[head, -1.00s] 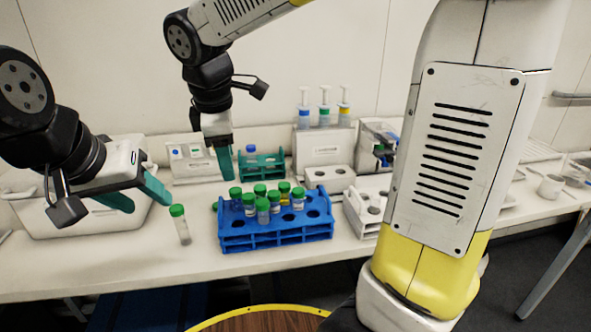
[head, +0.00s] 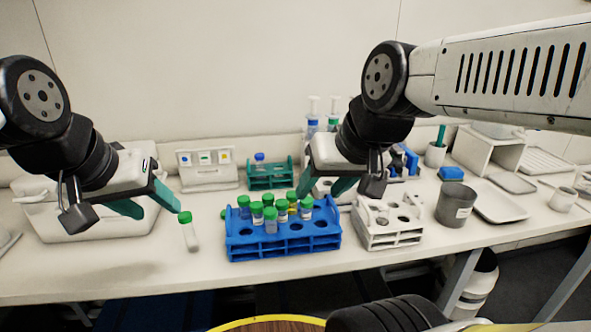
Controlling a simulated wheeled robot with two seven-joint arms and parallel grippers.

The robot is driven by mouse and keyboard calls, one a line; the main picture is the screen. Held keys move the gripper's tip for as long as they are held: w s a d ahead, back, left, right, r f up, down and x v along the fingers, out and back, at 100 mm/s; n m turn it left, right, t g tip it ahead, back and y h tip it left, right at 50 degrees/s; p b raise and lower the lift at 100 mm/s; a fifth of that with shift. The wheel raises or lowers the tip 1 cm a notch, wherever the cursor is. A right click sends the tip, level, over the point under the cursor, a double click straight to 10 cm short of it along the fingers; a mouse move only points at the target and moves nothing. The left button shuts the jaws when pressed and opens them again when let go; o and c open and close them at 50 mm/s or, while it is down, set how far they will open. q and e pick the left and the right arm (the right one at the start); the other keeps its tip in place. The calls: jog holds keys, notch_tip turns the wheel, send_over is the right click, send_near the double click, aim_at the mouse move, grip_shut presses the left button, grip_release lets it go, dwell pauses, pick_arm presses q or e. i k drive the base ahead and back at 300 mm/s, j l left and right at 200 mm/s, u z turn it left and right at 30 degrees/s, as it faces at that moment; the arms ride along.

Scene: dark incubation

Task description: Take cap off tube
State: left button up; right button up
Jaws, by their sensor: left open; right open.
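A clear tube with a green cap (head: 189,232) stands by itself on the bench, left of the blue rack (head: 285,247). My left gripper (head: 160,210) is open and empty, with its green fingertips just left of the tube's cap; I cannot tell the exact gap. Several green-capped tubes (head: 270,219) stand in the blue rack. My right gripper (head: 320,192) is open, pointing down above or behind the right part of the blue rack, near the tubes there. It holds nothing that I can see.
A small green item (head: 223,213) lies beside the blue rack's left end. A white rack (head: 388,232) and a grey cup (head: 456,204) stand to the right. A green rack (head: 270,180) is behind. The bench front is clear.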

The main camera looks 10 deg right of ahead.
aim_at(187, 230)
jog(key=j+z, duration=0.15)
jog(key=z, duration=0.4)
jog(key=k+j+z, duration=0.35)
jog(key=j, duration=0.2)
jog(key=k+j+z, duration=0.3)
jog(key=k+j, duration=0.1)
jog(key=j, duration=0.25)
jog(key=k+j, duration=0.1)
jog(key=j, duration=0.25)
jog(key=k+j, duration=0.15)
jog(key=j, duration=0.2)
jog(key=k+j, duration=0.1)
jog(key=j, duration=0.25)
jog(key=z, duration=0.05)
